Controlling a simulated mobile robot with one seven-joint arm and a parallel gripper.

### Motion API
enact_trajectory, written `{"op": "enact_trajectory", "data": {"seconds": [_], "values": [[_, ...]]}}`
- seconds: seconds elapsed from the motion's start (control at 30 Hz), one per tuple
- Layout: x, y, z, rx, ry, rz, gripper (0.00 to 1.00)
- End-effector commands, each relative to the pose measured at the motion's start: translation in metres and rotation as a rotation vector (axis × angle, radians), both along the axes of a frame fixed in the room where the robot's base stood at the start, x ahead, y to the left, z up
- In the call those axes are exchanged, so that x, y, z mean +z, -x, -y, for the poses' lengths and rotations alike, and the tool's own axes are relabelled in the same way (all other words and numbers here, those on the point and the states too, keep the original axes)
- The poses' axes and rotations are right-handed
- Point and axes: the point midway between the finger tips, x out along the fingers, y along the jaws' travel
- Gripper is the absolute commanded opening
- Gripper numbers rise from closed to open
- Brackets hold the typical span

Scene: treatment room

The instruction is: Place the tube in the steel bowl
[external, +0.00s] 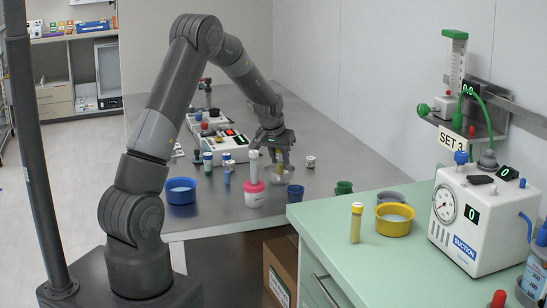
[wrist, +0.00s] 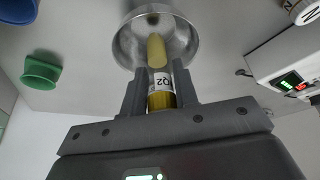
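My gripper (external: 277,150) points down over the steel bowl (external: 287,179) on the grey table. In the wrist view its two fingers (wrist: 160,92) are closed on a yellow tube (wrist: 163,80) with a white label. The tube's far end overlaps the inside of the round steel bowl (wrist: 124,47) in that view. I cannot tell whether the tube touches the bowl. In the external view the tube is mostly hidden by the gripper.
A blue bowl (external: 181,196), a pink-lidded jar (external: 254,194), a blue cup (external: 296,194) and several small tubes stand near the bowl. Another yellow-capped tube (external: 356,223) and a yellow bowl (external: 394,226) stand on the green counter. A white device (external: 234,146) sits behind.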

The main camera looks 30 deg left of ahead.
Motion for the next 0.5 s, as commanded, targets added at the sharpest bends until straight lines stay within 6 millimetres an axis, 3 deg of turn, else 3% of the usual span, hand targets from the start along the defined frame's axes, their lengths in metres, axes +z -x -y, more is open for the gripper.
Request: {"op": "enact_trajectory", "data": {"seconds": [0.23, 0.5], "values": [[0.0002, 0.0000, 0.0000, 0.000, 0.000, 0.000, 0.48], [0.0004, -0.0001, 0.0000, 0.000, 0.000, 0.000, 0.49]]}}
